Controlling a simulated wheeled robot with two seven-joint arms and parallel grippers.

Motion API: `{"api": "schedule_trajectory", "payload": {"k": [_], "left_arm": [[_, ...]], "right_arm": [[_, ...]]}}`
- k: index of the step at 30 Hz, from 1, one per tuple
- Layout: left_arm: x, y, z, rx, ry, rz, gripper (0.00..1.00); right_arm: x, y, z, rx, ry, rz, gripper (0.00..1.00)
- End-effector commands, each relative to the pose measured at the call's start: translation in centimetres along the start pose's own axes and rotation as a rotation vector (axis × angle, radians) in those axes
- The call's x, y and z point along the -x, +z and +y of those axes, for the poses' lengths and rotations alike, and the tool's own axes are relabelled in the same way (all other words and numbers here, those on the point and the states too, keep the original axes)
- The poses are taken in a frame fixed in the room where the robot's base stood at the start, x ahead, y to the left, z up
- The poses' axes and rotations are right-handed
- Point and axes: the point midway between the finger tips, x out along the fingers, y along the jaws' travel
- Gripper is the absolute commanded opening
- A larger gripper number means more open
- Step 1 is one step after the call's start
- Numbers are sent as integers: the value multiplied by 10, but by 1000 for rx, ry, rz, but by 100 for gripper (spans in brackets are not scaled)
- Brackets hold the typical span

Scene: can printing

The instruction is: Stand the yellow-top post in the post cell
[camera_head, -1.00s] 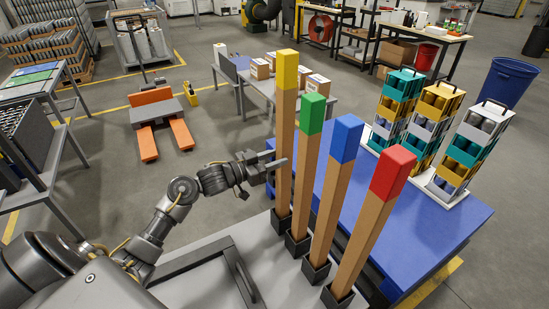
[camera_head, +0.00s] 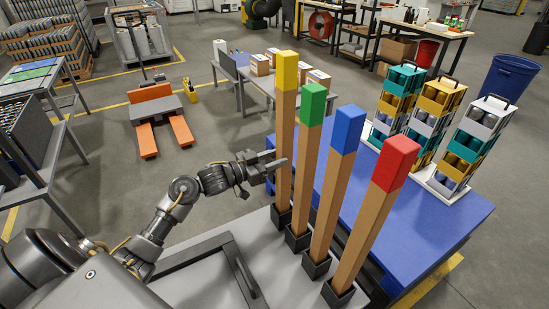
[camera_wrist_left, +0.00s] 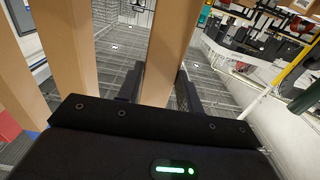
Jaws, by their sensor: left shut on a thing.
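The yellow-top post (camera_head: 286,100) stands upright in a black socket (camera_head: 283,216) at the left end of a row on a grey top. My left gripper (camera_head: 278,170) is shut on the post at about mid-height. The left wrist view shows the post's wooden shaft (camera_wrist_left: 166,55) between the two dark fingers of the left gripper (camera_wrist_left: 160,88). Whether the foot is fully seated cannot be told. I cannot identify a separate post cell. My right gripper is not in view.
Green-top (camera_head: 309,125), blue-top (camera_head: 342,150) and red-top (camera_head: 384,190) posts stand in sockets to the right, close by. A blue table (camera_head: 440,225) behind them bears several stacked can carriers (camera_head: 472,140). Open floor lies left of the arm.

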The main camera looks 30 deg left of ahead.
Motion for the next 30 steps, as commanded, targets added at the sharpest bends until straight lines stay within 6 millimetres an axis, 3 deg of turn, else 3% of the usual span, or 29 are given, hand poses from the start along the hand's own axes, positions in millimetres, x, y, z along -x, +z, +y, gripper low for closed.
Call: {"api": "schedule_trajectory", "payload": {"k": [30], "left_arm": [[0, 26, 0, 0, 0, 1, 8]], "right_arm": [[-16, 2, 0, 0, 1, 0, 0]]}}
